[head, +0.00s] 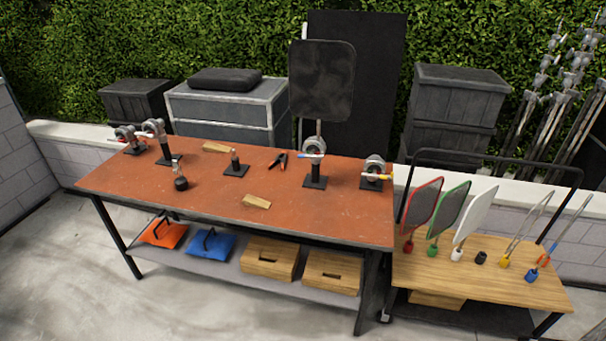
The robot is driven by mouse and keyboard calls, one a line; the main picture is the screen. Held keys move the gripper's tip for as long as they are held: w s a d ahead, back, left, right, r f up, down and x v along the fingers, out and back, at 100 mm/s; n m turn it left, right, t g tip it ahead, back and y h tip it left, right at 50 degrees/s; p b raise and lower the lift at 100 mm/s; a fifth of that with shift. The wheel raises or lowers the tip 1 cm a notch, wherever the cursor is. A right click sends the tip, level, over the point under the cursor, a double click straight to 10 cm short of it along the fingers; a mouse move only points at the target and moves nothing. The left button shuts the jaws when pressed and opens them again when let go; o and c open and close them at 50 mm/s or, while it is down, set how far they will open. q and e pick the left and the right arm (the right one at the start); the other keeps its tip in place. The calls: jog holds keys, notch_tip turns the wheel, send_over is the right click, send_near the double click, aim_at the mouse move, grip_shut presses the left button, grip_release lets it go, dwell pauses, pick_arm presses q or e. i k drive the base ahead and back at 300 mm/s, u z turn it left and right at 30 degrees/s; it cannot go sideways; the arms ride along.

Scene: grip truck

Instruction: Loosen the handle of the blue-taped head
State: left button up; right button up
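A grip head (314,147) stands upright on a black post and square base near the right part of the red-topped table. A small bluish band shows at its front, which looks like the blue tape; its handle is too small to make out clearly. A dark rounded panel (321,82) on a short rod rises above this head. Another grip head (376,165) with a yellow-orange part stands to its right, near the table's right end. Two more heads (155,128) (126,133) stand at the far left. Neither of my grippers is in view.
The red tabletop (215,193) also bears pliers (279,160), wooden wedges (257,201) and short posts (236,164). Sandbags (209,245) and wooden boxes (269,258) lie on its lower shelf. A wooden cart (500,283) with coloured flags stands right. Floor in front is clear.

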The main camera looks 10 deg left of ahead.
aim_at(311, 155)
jog(key=z, duration=0.35)
jog(key=k, duration=0.2)
jog(key=u, duration=1.4)
jog(key=i, duration=0.75)
jog(key=u, duration=0.25)
